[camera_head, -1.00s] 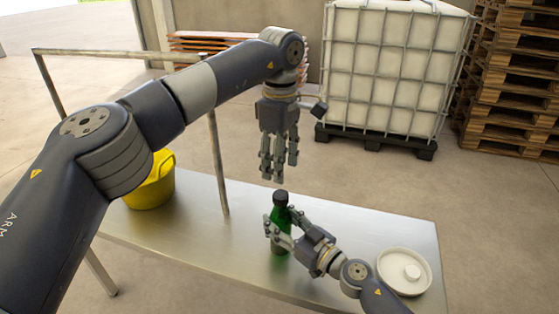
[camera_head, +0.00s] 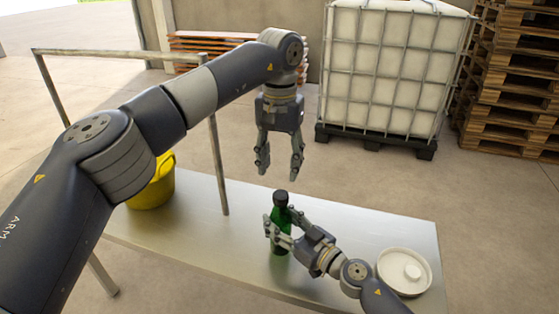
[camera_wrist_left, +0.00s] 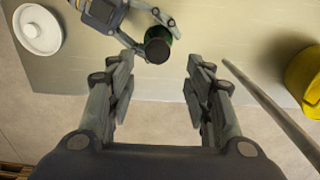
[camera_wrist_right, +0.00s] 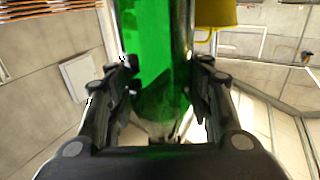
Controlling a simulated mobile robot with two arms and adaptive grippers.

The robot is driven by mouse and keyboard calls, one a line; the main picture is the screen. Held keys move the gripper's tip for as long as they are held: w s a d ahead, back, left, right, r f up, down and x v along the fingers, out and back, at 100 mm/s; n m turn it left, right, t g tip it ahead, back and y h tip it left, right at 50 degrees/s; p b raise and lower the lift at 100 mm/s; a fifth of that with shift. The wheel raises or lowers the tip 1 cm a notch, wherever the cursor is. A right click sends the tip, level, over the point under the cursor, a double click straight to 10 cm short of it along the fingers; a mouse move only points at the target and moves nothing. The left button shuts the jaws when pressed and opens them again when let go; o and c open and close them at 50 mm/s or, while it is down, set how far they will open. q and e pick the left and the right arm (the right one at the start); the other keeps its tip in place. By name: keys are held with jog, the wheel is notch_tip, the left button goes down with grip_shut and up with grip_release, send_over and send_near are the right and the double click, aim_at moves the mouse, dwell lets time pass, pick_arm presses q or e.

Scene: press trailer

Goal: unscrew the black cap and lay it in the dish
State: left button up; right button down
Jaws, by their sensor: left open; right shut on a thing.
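A green bottle (camera_head: 279,232) stands upright on the metal table, with the black cap (camera_head: 280,197) on its top. My right gripper (camera_head: 279,233) is shut around the bottle's body; the green glass (camera_wrist_right: 152,45) fills the space between its fingers in the right wrist view. My left gripper (camera_head: 279,172) is open and empty, pointing down above the cap. In the left wrist view the cap (camera_wrist_left: 157,46) shows beyond the open fingers, between them. The white dish (camera_head: 404,271) lies at the table's right end, with a small white round piece in its middle.
The metal table (camera_head: 345,232) has bare room around the bottle. A yellow bucket (camera_head: 152,186) is at its left, near a metal rail post (camera_head: 218,165). A caged white tank (camera_head: 392,70) and stacked pallets (camera_head: 512,80) stand behind on the floor.

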aim_at(279, 194)
pick_arm(q)
notch_tip(279, 194, down, 8)
jog(key=shift+r, duration=0.1)
dwell(0.4)
